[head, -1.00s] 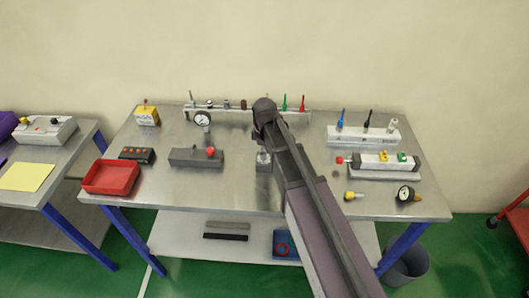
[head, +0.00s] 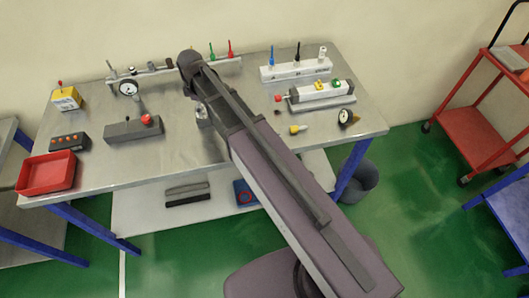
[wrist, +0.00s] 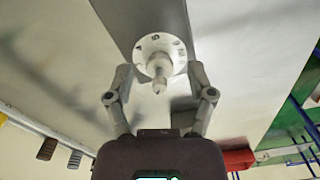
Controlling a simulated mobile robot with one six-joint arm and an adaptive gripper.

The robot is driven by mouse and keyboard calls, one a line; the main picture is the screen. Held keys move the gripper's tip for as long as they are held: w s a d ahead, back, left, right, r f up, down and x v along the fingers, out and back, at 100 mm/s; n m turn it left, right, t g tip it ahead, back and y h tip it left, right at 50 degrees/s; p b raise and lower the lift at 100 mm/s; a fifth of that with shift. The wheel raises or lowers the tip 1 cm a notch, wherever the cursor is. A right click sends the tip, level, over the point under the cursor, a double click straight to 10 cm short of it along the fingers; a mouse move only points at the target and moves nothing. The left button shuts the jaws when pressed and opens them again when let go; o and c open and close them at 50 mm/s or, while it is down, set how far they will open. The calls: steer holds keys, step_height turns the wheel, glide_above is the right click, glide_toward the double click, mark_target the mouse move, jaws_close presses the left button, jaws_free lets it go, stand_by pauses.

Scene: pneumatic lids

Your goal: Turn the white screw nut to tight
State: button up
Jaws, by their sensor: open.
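In the wrist view a white round part (wrist: 153,46) with dark marks on its face, which looks like the white screw nut, sits on a long grey block (wrist: 140,14). A pale stepped stem points from it toward the camera. My gripper (wrist: 160,72) is open, with one finger on each side of the white part. The fingers look apart from it, but contact is hard to judge. In the head view my gripper (head: 203,113) is low over the steel table, mostly covered by my arm, and I cannot make out the white part there.
On the table (head: 185,150) stand a red tray (head: 46,174), a grey box with a red button (head: 133,129), a pressure gauge (head: 128,88), a white rack (head: 296,68) and a white valve unit (head: 315,93). A red cart (head: 474,126) stands right.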

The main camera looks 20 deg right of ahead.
steer(key=shift+m, duration=0.4)
